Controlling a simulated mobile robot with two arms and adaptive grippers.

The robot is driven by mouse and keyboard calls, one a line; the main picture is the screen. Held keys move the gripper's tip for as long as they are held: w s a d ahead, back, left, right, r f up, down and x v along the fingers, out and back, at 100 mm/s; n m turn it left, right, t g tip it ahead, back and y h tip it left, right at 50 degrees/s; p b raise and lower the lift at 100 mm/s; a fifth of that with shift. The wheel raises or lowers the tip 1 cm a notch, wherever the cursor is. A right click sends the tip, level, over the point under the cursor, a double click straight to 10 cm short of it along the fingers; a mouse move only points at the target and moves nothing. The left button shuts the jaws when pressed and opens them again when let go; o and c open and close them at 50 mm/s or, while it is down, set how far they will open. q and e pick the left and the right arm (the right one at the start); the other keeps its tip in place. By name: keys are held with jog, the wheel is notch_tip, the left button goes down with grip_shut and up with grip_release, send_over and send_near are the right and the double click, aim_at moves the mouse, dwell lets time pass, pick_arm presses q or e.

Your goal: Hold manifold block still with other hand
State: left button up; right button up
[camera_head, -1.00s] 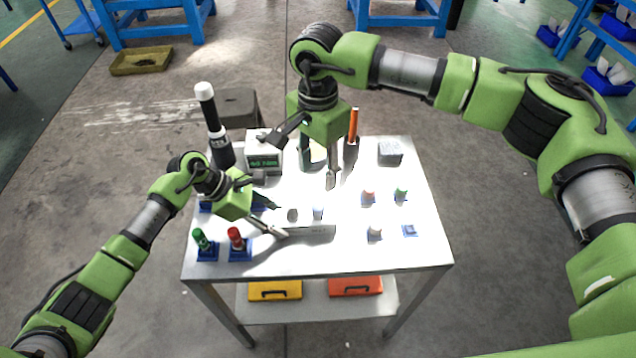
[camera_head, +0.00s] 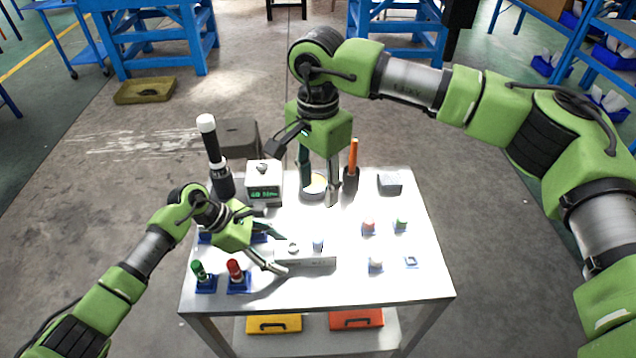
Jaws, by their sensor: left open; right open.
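The manifold block (camera_head: 306,258) is a pale grey bar near the table's middle. A ring-like opening (camera_head: 293,247) and a small blue-grey fitting (camera_head: 318,245) are on top. My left gripper (camera_head: 281,251) is open at the block's left end, one finger on the far side and one on the near side. I cannot tell whether they touch it. My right gripper (camera_head: 318,190) is open, pointing down at a round dish (camera_head: 315,181) behind the block, holding nothing visible.
A display box (camera_head: 264,191), a black-and-white cylinder (camera_head: 213,150) and an orange-handled tool (camera_head: 353,155) stand at the back. Red (camera_head: 236,270) and green (camera_head: 199,270) items stand front left. Small fittings stand right. The table (camera_head: 400,280) is clear front right.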

pick_arm(q)
jog(key=shift+a+r, duration=0.1)
jog(key=v, duration=1.1)
jog(key=shift+a+r, duration=0.25)
